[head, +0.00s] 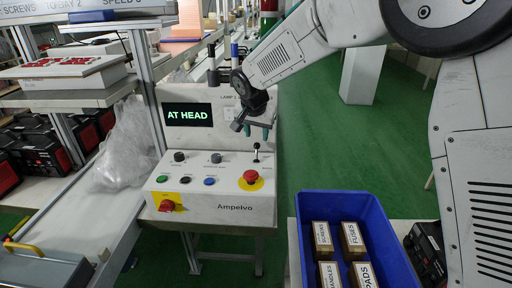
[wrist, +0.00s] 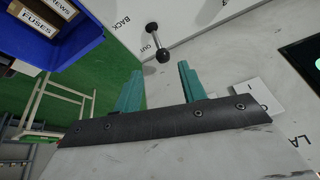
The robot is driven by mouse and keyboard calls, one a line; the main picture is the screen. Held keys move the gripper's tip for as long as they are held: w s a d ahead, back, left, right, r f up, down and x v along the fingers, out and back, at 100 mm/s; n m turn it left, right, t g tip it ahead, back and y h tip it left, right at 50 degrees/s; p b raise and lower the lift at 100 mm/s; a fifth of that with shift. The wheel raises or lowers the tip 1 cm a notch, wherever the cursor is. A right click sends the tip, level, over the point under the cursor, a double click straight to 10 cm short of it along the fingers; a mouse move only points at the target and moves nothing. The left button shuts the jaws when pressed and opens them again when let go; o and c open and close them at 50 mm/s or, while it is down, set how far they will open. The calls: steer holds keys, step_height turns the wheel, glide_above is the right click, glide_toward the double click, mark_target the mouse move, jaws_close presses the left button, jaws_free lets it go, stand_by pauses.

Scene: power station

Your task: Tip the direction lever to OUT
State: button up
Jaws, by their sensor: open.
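The direction lever (head: 256,151) is a short stem with a black ball on top, at the right of the sloping white console panel. In the head view it looks about upright; which position it is set to I cannot tell. In the wrist view the lever's ball (wrist: 163,56) lies just beyond and between my fingertips, with OUT and BACK printed beside the lever. My gripper (head: 257,134) is open and empty, its two teal fingers pointing down above the lever. In the wrist view the open fingers (wrist: 158,72) appear apart from the ball.
The console (head: 217,205) has a screen (head: 188,115) reading AT HEAD, several knobs and buttons, a red mushroom button (head: 250,177) close before the lever, and a red switch (head: 167,206). A blue crate (head: 383,213) with labelled boxes stands at the right. A conveyor (head: 75,215) runs at the left.

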mark_target(256, 144)
steer(key=x, duration=0.8)
steer(key=shift+w+a, duration=0.1)
steer(key=shift+a, duration=0.05)
jaws_close()
